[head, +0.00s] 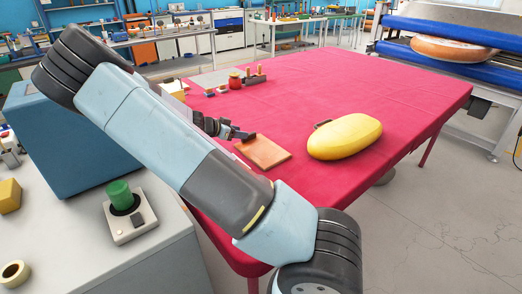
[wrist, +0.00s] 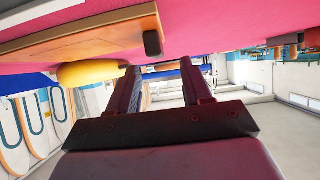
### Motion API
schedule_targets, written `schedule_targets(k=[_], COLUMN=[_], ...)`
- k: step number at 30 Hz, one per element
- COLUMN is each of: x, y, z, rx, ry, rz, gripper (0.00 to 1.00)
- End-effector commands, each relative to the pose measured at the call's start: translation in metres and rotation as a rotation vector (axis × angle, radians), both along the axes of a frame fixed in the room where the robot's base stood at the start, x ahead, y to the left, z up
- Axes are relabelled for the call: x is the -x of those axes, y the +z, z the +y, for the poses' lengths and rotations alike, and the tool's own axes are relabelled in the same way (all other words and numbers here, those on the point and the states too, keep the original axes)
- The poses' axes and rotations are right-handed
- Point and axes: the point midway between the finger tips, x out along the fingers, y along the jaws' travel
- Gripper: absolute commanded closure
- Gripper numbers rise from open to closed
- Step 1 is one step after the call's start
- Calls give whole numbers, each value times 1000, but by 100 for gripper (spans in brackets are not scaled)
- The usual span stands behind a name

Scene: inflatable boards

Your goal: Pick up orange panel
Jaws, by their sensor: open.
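The orange panel (head: 263,152) is a flat, thin square lying on the red table, left of the yellow board. It also shows in the wrist view at upper left (wrist: 75,45), with the picture upside down and a small dark block at its end. My gripper (head: 238,132) is at the panel's far left corner in the head view, low over the table. In the wrist view my gripper (wrist: 160,67) has its two dark fingers apart with nothing held between them, and the panel lies off to one side of them. Whether a finger touches the panel I cannot tell.
A plump yellow board (head: 345,137) lies just right of the panel. A grey tray with small items (head: 236,80) is at the table's far left. A grey console with a green button (head: 119,195) stands at the near left. The table's right side is clear.

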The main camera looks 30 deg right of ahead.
Motion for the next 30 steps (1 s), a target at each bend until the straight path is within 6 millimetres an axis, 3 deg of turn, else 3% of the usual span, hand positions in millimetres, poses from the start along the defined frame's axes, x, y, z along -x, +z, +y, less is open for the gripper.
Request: schedule_targets(k=[9,17,30], x=[-3,-4,-4], y=[-22,-23,-23], z=[-34,-36,-36], rx=[1,0,0], ry=[-2,0,0], rz=[1,0,0], gripper=[51,52,94])
